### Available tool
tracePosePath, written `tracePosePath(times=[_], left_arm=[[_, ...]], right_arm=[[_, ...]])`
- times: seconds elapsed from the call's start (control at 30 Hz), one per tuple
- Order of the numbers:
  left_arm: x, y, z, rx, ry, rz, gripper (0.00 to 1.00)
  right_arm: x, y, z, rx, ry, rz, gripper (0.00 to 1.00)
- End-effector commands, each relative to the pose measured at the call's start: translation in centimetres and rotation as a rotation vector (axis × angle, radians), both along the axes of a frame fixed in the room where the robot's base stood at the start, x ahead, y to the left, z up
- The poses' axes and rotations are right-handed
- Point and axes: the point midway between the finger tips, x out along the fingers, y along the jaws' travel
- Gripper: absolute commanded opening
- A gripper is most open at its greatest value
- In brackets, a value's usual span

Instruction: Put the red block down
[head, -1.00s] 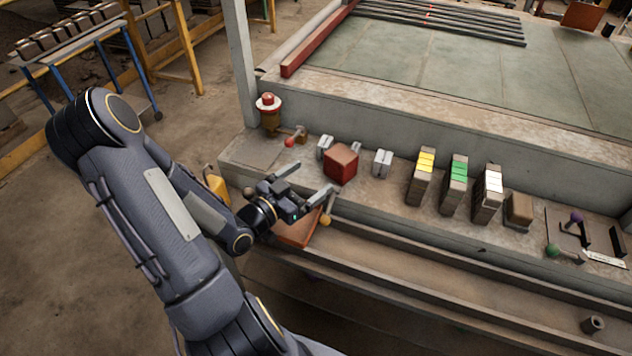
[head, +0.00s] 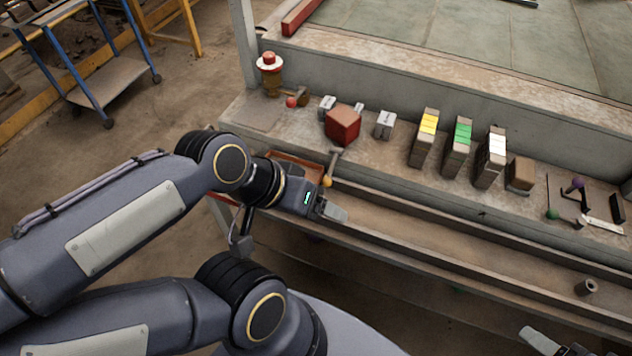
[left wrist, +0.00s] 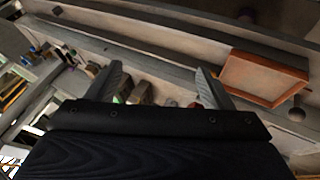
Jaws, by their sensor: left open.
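The red block (head: 342,126) sits on the stone ledge between two small grey metal pieces (head: 327,107) (head: 385,124). My left gripper (head: 332,212) is open and empty, over the trough in front of the ledge, apart from the block. In the left wrist view its two fingers (left wrist: 158,84) are spread with nothing between them. A small patch of red shows beside the right finger there; I cannot tell if it is the block. Part of my right gripper (head: 548,344) shows at the bottom right edge, too cut off to judge its jaws.
An orange-rimmed tray (head: 297,162) and a yellow-knobbed lever (head: 328,180) are close to my left gripper. Brick stacks with yellow (head: 428,123), green (head: 462,133) and white (head: 497,142) tops stand to the right. Levers with coloured knobs are at the far right. The trough's middle is clear.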

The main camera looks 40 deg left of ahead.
Motion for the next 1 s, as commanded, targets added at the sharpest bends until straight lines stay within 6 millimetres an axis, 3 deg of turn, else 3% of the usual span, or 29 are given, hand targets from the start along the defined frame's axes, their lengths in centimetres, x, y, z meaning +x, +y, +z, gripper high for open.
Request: tracePosePath(times=[0.17,0.33,0.47,0.6,0.8,1.0], left_arm=[[2.8,-2.6,0.3,-0.371,0.119,0.192,0.75],[9.1,-2.7,1.4,-0.890,0.285,0.576,0.75],[14.6,0.5,0.6,-1.256,0.394,0.931,0.75],[19.1,5.9,-2.2,-1.584,0.468,1.318,0.75],[21.6,11.7,-6.3,-1.861,0.486,1.683,0.75],[22.7,13.1,-7.7,-1.928,0.482,1.774,0.75]], right_arm=[[0.0,0.0,-1.2,0.000,0.000,0.000,0.68],[0.0,0.0,-2.4,0.000,0.000,0.000,0.68],[0.0,0.0,-3.3,0.000,0.000,0.000,0.68],[0.0,0.0,-4.2,0.000,0.000,0.000,0.68],[0.0,0.0,-4.8,0.000,0.000,0.000,0.68],[0.0,0.0,-4.9,0.000,0.000,0.000,0.68]])
